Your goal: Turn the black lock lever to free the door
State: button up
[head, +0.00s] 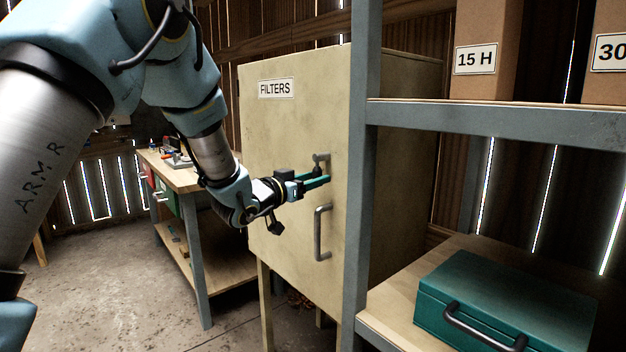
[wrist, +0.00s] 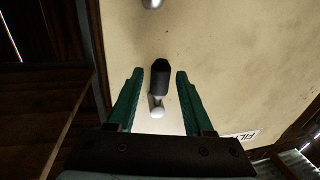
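The black lock lever (wrist: 160,76) shows in the wrist view, with a pale metal pivot (wrist: 157,111) at its lower end. My gripper (wrist: 160,73) is open, with one teal finger on each side of the lever and a visible gap on both sides. In the head view my gripper (head: 322,179) is at the front of the beige FILTERS cabinet door (head: 285,130), at the lock (head: 320,160) above the door handle (head: 322,232). The door looks closed. The fingers partly hide the lever in the head view.
A grey shelf post (head: 362,170) stands close to the right of the lock. The shelf holds a teal case (head: 500,300) and cardboard boxes (head: 485,50). A workbench (head: 185,180) stands behind my arm at left. The floor (head: 110,270) at left is clear.

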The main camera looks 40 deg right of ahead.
grip_shut()
dwell(1.2)
